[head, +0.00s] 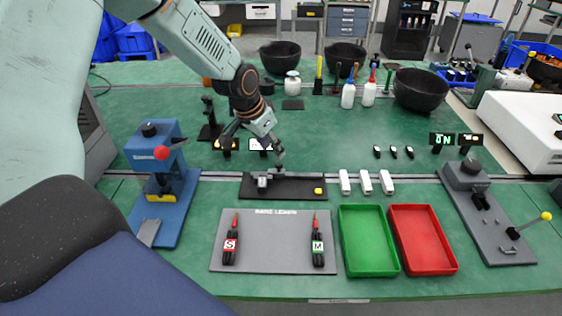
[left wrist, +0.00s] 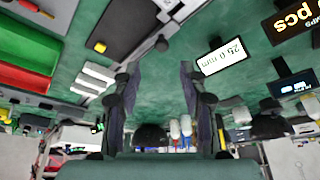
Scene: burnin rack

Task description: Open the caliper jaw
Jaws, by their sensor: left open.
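The grey caliper (head: 283,175) lies on a dark base (head: 310,193) near the middle of the bench in the head view. In the left wrist view the dark base (left wrist: 122,28) and part of the caliper (left wrist: 168,10) show at the top. How far its jaw is open cannot be told. My left gripper (head: 254,147) is just above and behind the caliper, apart from it. Its two fingers (left wrist: 158,100) are spread with nothing between them. My right gripper is out of view.
A white display (left wrist: 222,57) reading 25.0 mm stands behind the caliper. A blue press (head: 160,180) stands left. White blocks (head: 366,182), a green tray (head: 368,240) and a red tray (head: 422,240) are to the right. A grey mat (head: 275,240) with two screwdriver-like tools lies in front.

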